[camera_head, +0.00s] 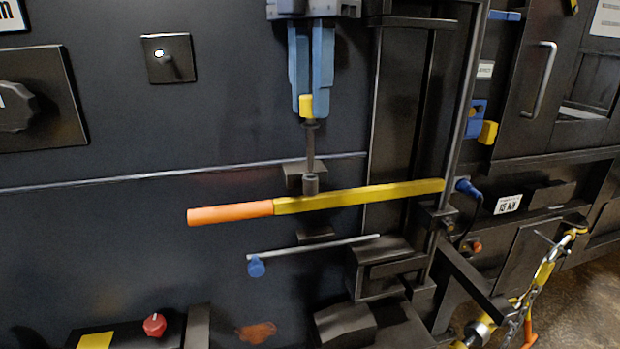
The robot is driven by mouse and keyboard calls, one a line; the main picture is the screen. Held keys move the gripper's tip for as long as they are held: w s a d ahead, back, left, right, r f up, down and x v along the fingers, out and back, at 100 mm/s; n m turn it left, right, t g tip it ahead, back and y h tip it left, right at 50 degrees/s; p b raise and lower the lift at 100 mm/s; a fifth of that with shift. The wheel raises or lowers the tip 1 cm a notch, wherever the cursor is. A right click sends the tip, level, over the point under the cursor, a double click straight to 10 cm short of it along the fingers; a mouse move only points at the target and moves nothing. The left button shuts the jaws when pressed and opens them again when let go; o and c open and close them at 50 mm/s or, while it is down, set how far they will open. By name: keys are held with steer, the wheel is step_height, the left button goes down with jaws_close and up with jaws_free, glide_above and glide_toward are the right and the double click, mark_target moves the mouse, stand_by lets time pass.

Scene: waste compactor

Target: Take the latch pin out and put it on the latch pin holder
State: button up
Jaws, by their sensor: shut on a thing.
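My gripper (311,75), with blue fingers, reaches down from the top centre and is shut on the yellow top of the latch pin (310,145). The pin's dark shaft hangs upright below the fingers. Its lower end meets a short dark collar (310,184) at the lever; I cannot tell whether the tip is inside it. The lever has a yellow bar (360,195) and an orange grip (229,212) and lies nearly level across the dark panel. I cannot tell for sure which part is the latch pin holder.
A thin grey rod with a blue knob (256,267) is below the lever. A vertical post (462,110) and dark frame stand at the right. A red knob (154,324) is at the lower left. A yellow strap and chain (535,290) hang at the lower right.

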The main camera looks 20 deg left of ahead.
steer(key=shift+r+p, duration=0.95)
steer(key=shift+r, duration=0.75)
